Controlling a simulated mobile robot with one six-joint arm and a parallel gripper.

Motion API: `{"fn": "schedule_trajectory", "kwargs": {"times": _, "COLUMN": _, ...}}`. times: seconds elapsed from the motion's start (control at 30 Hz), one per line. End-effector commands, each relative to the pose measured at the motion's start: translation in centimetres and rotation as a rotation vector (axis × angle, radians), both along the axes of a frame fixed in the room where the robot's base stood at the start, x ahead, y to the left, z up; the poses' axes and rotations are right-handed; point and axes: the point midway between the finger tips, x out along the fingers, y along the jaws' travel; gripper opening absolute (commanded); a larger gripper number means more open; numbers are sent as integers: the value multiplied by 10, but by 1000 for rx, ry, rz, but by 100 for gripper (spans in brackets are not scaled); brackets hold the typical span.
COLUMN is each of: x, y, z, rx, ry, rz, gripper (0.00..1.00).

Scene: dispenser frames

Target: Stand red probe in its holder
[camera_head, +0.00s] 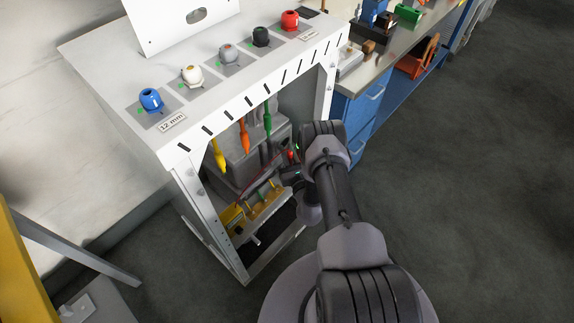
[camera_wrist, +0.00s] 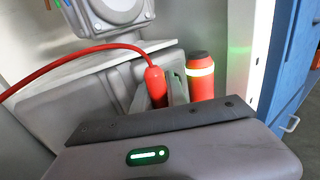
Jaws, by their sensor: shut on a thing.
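In the wrist view, the red probe (camera_wrist: 155,82) is a rounded red body with a red cable (camera_wrist: 90,51) curving off its top to the left. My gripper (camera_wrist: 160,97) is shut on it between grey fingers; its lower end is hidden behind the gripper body. Just right of it stands a red cylinder (camera_wrist: 201,84) with a dark cap and a glowing band; whether this is the holder I cannot tell. In the head view, my gripper (camera_head: 290,172) is inside the white frame's lower opening, mostly hidden by my arm.
The white dispenser frame (camera_head: 240,85) carries blue, white, grey, black and red (camera_head: 290,20) fittings on top. Yellow (camera_head: 219,157), orange (camera_head: 244,138) and green (camera_head: 267,122) probes hang below its front edge. A yellow item (camera_head: 232,217) lies low inside. A blue cabinet (camera_head: 362,113) stands right.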

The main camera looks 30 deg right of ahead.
Motion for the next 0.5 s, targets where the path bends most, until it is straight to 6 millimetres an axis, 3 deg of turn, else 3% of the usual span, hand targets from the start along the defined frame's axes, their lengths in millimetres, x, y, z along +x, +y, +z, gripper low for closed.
{"fn": "schedule_trajectory", "kwargs": {"times": 0.3, "x": 0, "y": 0, "z": -53, "rx": 0, "ry": 0, "rz": 0, "gripper": 0}}
{"fn": "schedule_trajectory", "kwargs": {"times": 0.5, "x": 0, "y": 0, "z": -51, "rx": 0, "ry": -1, "rz": 0, "gripper": 0}}
